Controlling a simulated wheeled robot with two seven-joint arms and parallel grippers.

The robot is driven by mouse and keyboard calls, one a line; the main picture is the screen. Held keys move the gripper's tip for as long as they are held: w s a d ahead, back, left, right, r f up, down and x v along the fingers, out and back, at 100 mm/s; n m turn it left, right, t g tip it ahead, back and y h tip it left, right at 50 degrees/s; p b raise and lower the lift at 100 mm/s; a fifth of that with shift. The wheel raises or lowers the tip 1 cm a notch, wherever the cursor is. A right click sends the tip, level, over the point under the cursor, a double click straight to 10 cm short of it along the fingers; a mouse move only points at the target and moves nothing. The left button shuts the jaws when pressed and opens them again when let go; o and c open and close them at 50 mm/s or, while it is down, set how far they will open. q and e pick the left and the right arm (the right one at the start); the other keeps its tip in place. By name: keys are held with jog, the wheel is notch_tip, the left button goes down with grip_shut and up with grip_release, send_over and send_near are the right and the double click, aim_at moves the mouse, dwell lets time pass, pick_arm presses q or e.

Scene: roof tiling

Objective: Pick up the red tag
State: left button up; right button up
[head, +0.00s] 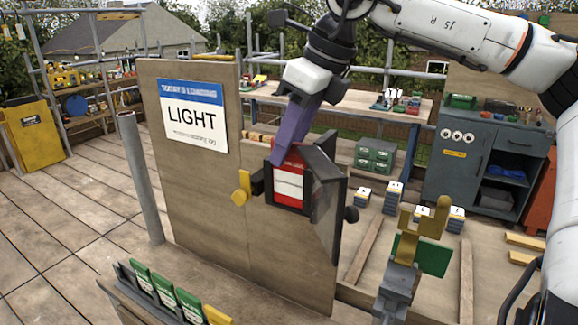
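The wooden board (200,190) carries a "LIGHT" sign (193,115). A rack with green tags (163,287) is at front left. The floor at left is clear.

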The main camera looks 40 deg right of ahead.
grip_shut()
jog(key=shift+r, duration=0.2)
notch_tip(320, 180, up, 18)
jog(key=shift+f, duration=0.15)
dwell(0.6)
